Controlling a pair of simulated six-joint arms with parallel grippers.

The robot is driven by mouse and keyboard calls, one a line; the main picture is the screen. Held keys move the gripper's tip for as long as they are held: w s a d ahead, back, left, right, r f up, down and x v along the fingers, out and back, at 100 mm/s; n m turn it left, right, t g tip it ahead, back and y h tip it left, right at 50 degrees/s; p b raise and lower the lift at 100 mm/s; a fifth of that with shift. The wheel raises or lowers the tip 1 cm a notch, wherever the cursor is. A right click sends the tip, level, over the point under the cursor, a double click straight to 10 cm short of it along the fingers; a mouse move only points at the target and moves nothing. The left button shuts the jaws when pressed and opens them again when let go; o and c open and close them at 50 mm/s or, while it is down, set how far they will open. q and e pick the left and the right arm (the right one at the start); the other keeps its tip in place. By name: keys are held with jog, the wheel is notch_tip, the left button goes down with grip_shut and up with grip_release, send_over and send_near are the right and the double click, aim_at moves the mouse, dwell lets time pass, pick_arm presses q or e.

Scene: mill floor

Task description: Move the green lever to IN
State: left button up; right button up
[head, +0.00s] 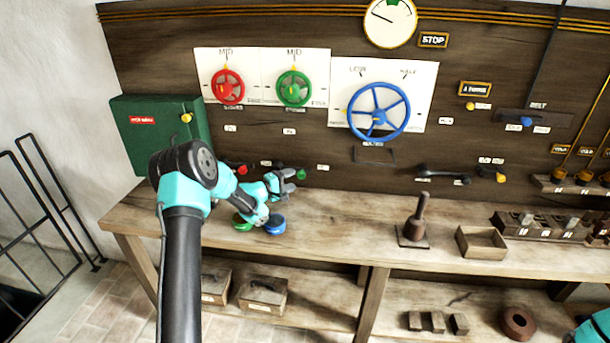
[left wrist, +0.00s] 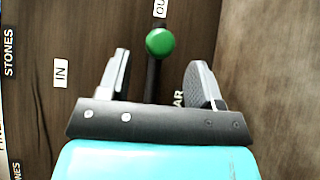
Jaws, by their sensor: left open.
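The green lever has a round green knob (head: 301,174) low on the dark wall panel, just above the bench. In the left wrist view, its knob (left wrist: 160,42) stands on a dark stem and points toward the partly cut-off OUT label (left wrist: 160,8). The IN label (left wrist: 61,73) is to the left of the lever there. My left gripper (head: 290,180) is open at the lever. In the left wrist view its fingers are apart, one on each side of the stem, with the knob beyond the tips. Whether either finger touches the stem I cannot tell.
A red-knobbed lever (head: 243,170) is left of the green one, beside my left arm. Green (head: 242,225) and blue (head: 275,225) round pieces are on the bench below the gripper. Red (head: 228,87), green (head: 294,89) and blue (head: 376,112) handwheels are above.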

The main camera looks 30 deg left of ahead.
pick_arm(q)
jog(key=x, duration=0.7)
jog(key=shift+w, duration=0.15)
jog(key=shift+d, duration=0.1)
grip_shut()
